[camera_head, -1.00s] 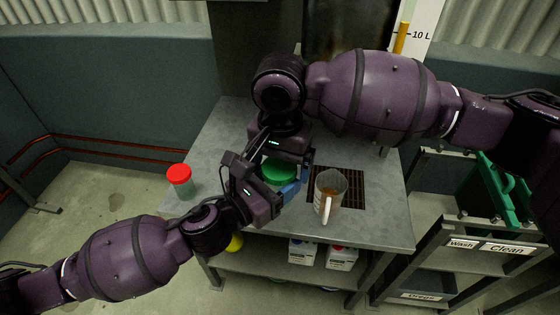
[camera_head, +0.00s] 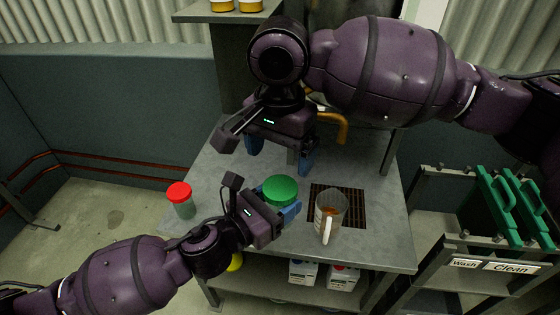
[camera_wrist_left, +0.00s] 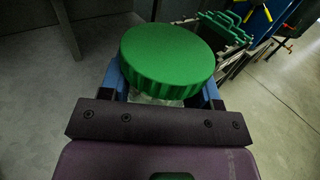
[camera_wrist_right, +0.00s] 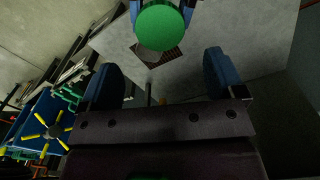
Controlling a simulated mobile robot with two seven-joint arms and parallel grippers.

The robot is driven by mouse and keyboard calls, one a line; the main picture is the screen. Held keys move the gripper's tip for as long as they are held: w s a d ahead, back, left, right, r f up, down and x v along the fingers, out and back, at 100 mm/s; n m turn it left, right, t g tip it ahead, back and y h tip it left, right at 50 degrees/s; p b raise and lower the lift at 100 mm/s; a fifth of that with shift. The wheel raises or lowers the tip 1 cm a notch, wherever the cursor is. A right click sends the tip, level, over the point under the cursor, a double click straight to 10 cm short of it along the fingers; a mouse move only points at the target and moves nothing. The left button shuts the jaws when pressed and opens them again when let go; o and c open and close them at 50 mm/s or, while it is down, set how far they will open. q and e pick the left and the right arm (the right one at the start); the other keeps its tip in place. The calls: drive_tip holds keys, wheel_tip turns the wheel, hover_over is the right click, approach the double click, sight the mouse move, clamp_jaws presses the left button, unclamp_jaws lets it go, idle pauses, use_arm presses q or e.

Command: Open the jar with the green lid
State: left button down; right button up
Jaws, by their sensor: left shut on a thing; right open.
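The jar's green lid (camera_head: 280,190) is on top of the jar, near the front middle of the grey table. My left gripper (camera_head: 284,212) is shut on the jar below the lid. In the left wrist view the green lid (camera_wrist_left: 168,55) sits above the blue fingers, with a bit of clear jar (camera_wrist_left: 158,100) between them. My right gripper (camera_head: 280,158) is open and empty, behind and above the jar. The right wrist view shows its spread blue fingers (camera_wrist_right: 163,78) and the green lid (camera_wrist_right: 160,26) beyond them.
A jar with a red lid (camera_head: 179,192) stands on the table's left. A measuring jug (camera_head: 330,215) with brown contents stands close right of the green-lidded jar, by a dark grate (camera_head: 350,208). A rack with green items (camera_head: 500,205) is at the right.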

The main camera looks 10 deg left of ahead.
sight(280, 187)
drive_tip(key=shift+f, duration=3.85)
drive_tip(key=c, duration=0.9)
drive_tip(key=o, duration=1)
